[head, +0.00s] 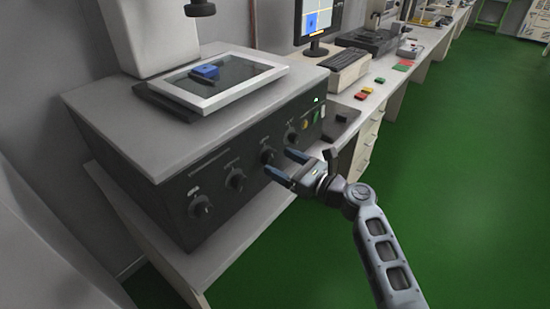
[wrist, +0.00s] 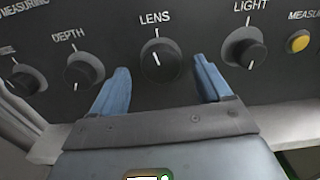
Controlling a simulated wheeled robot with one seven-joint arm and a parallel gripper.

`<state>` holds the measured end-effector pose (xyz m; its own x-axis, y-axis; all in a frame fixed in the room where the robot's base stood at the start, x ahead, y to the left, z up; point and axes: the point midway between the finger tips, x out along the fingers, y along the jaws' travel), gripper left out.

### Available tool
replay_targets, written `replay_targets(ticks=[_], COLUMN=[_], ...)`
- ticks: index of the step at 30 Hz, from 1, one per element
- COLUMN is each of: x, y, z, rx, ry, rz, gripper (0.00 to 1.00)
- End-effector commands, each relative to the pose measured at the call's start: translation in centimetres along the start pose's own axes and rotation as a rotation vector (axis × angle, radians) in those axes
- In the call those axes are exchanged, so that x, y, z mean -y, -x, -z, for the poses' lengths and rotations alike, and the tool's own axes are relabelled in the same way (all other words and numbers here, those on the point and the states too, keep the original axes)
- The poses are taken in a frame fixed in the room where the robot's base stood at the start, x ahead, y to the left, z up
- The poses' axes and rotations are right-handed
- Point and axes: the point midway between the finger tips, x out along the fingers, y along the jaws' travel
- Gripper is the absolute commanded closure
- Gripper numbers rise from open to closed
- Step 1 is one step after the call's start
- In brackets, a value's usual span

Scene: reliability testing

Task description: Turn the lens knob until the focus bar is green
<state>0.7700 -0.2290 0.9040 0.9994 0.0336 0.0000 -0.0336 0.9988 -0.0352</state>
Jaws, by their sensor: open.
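The lens knob (wrist: 158,60) is a round black knob with a white pointer line, under the word LENS on the dark front panel. In the head view the lens knob (head: 267,154) is partly close behind my gripper's fingertips. My gripper (head: 284,163) is open, with blue fingers. In the wrist view one finger is to the left of the knob and one to the right, with gaps on both sides and nothing held. The monitor (head: 319,19) shows a blue patch and yellow lines; it is cut off at the top, and I cannot make out a focus bar.
The depth knob (wrist: 84,70) is left of the lens knob, the light knob (wrist: 244,48) right of it. A yellow button (wrist: 299,41) is farther right. The machine's top holds a framed glass stage (head: 228,80) with a blue piece (head: 205,71). Green floor lies right of the bench.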

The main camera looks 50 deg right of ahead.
Motion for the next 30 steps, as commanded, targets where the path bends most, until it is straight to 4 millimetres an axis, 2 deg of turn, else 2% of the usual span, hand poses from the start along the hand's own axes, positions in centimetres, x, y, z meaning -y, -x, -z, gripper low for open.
replay_targets(ticks=[6, 16, 30], x=[0.0, 0.0, 0.0], y=[-2.2, -2.5, -2.5], z=[0.0, 0.0, 0.0], rx=[0.0, 0.0, 0.0], ry=[0.0, 0.001, 0.001], rz=[0.0, 0.0, 0.0], gripper=[0.22, 0.22, 0.67])
